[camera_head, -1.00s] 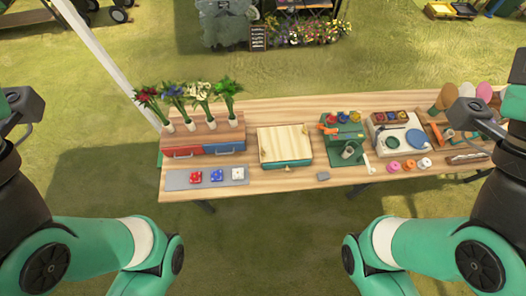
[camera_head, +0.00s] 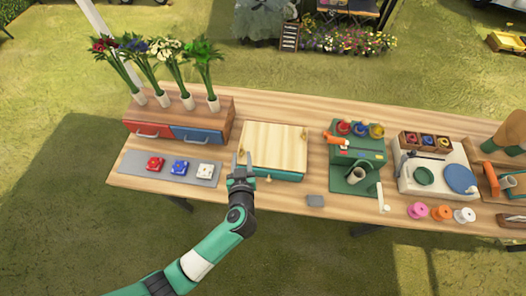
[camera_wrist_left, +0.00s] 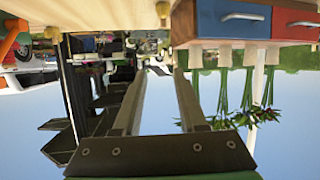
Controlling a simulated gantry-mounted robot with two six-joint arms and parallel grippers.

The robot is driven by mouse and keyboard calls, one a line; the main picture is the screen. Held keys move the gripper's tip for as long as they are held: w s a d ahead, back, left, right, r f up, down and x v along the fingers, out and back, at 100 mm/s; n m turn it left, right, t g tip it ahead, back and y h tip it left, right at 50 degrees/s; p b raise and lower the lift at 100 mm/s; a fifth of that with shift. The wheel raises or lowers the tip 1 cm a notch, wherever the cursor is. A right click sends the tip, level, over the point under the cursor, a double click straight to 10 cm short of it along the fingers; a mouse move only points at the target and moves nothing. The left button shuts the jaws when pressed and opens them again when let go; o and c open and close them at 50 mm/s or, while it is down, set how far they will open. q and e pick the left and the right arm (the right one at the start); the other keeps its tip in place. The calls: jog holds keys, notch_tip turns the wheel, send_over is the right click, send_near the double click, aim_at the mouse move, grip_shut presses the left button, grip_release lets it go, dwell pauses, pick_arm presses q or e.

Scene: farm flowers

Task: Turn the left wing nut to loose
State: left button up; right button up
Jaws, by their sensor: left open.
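The flower press (camera_head: 273,142) is a pale wooden board on a green base in the middle of the table. Its left wing nut (camera_head: 241,154) is a small brass piece at the board's left edge, partly hidden by my gripper. The right wing nut (camera_head: 304,134) sits at the right edge. My left gripper (camera_head: 242,161) is open at the press's left edge, by the left wing nut; I cannot tell whether they touch. In the upside-down left wrist view, a small brass piece (camera_wrist_left: 163,10) shows beyond the two fingers. My right gripper is out of view.
A box with red (camera_head: 148,131) and blue (camera_head: 195,135) drawers and flower vases stands left of the press. A grey tray (camera_head: 129,164) with coloured blocks lies in front of it. A green machine (camera_head: 358,152) stands right of the press, and spools (camera_head: 441,212) lie farther right.

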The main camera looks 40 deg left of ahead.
pick_arm(q)
jog(key=b, duration=0.2)
send_near(241, 151)
jog(key=shift+m, duration=0.3)
jog(key=b+x, duration=0.5)
jog(key=x, duration=0.6)
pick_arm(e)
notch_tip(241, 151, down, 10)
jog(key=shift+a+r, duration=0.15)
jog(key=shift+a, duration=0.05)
pick_arm(q)
jog(key=shift+c, duration=0.2)
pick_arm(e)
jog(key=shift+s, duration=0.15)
pick_arm(q)
grip_shut()
